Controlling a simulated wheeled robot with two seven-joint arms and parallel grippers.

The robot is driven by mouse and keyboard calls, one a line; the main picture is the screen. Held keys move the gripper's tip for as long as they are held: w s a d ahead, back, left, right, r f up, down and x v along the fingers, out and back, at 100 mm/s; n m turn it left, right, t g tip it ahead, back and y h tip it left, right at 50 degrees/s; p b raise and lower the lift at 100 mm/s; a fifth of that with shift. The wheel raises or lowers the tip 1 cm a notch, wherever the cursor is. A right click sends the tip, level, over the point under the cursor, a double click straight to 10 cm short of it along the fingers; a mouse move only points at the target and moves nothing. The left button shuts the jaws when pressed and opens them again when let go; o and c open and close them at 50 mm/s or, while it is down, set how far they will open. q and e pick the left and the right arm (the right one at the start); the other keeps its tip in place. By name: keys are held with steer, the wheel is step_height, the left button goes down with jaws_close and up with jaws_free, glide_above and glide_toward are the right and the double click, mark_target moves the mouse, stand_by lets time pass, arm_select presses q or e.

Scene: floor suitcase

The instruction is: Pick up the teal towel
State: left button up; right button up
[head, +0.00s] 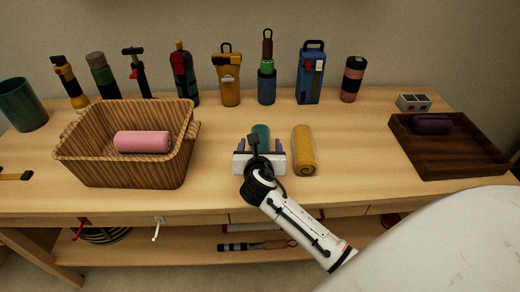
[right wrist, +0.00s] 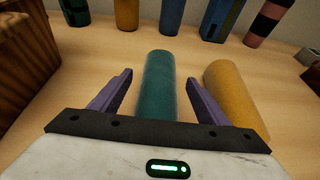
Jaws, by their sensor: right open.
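The teal towel (right wrist: 158,88) is a rolled cylinder lying on the table, pointing away from me. In the head view only its far end (head: 261,131) shows past my gripper. My right gripper (right wrist: 158,85) is open, with one purple finger on each side of the towel and a visible gap to each. In the head view the right gripper (head: 260,148) hides most of the towel. Whether the fingers touch the table is unclear. My left gripper is not in view.
A yellow rolled towel (head: 304,150) lies close on the right. A wooden basket (head: 90,165) with a pink roll (head: 142,142) stands left. A dark tray (head: 455,160) with a purple roll (head: 431,125) is at right. Several bottles and tools line the back.

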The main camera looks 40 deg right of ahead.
steer(key=shift+x, duration=0.9)
steer(key=c, duration=1.1)
steer(key=shift+c, duration=0.6)
steer(key=shift+r, duration=0.1)
